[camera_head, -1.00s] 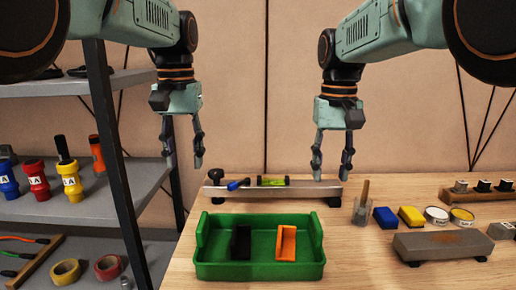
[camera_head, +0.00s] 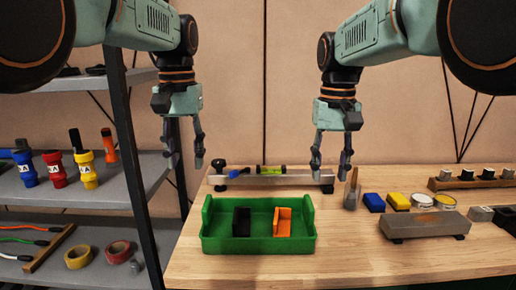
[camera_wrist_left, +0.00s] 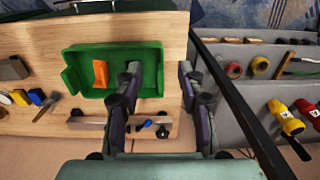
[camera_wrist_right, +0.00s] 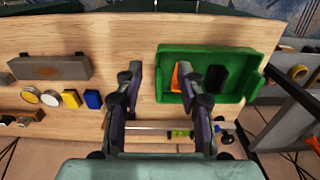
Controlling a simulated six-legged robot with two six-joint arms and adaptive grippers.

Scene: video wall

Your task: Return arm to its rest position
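My left gripper (camera_head: 184,158) hangs in the air at the left, pointing down, its fingers apart and empty. My right gripper (camera_head: 331,163) hangs in the air to the right, also pointing down with its fingers apart and nothing between them. Both are above and behind the green tray (camera_head: 309,240) in the head view. The left wrist view shows the left fingers (camera_wrist_left: 158,95) spread over the tray's edge area. The right wrist view shows the right fingers (camera_wrist_right: 166,92) spread over the wooden table (camera_wrist_right: 120,45).
The green tray holds a black piece (camera_head: 242,222) and an orange piece (camera_head: 283,221). A metal rail (camera_head: 272,181) lies behind it. A grey block (camera_head: 425,225), blue block (camera_head: 374,202) and yellow block (camera_head: 398,201) are at right. A grey shelf (camera_head: 60,196) stands left of the table.

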